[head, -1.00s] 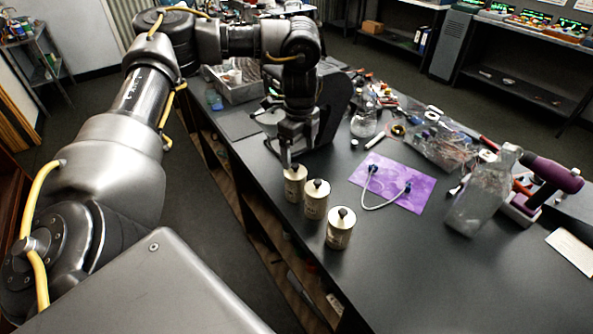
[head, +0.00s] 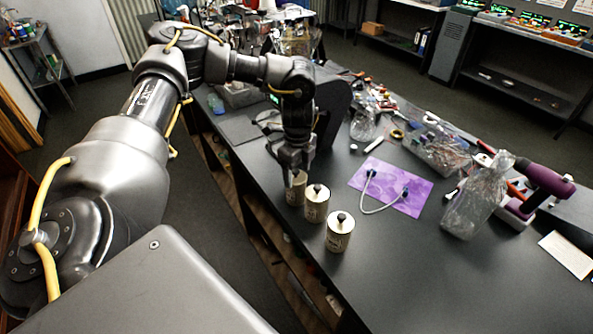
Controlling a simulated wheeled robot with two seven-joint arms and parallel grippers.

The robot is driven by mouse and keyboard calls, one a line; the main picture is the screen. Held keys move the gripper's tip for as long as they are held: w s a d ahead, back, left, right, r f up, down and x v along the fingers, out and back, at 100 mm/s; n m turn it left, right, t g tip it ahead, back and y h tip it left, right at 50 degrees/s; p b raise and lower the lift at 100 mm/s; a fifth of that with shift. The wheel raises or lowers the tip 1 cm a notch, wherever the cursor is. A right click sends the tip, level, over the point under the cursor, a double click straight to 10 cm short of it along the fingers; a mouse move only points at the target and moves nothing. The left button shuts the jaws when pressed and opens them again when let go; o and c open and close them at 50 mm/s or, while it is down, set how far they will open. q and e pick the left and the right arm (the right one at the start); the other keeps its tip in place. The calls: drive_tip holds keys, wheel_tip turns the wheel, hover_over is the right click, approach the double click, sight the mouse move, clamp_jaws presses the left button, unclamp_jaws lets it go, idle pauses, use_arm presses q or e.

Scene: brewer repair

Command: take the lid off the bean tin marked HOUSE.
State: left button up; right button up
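Three cream bean tins with dark knobbed lids stand in a slanting row on the dark bench: the far tin (head: 297,196), the middle tin (head: 316,207) and the near tin (head: 339,238). Their labels are too small to read, so I cannot tell which is HOUSE. The middle and near tins have their lids on. My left gripper (head: 293,181) points down at the top of the far tin and hides its knob and part of its lid. I cannot see whether its fingers are closed on the knob. My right gripper is out of view.
A purple mat (head: 411,199) with a curved grey hose (head: 378,211) lies right of the tins. Beyond are a clear bag (head: 474,205), a purple-and-black tool (head: 545,183) and a cluttered tray (head: 440,150).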

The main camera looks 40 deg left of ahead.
use_arm(q)
drive_tip(key=c, duration=0.6)
drive_tip(key=shift+r, duration=0.55)
drive_tip(key=r, duration=0.1)
drive_tip(key=s+r+b, duration=0.2)
drive_tip(key=r, duration=0.1)
drive_tip(key=shift+r, duration=0.1)
drive_tip(key=s+r+b, duration=0.1)
drive_tip(key=s+r, duration=0.6)
drive_tip(key=s, duration=0.5)
drive_tip(key=shift+r, duration=0.25)
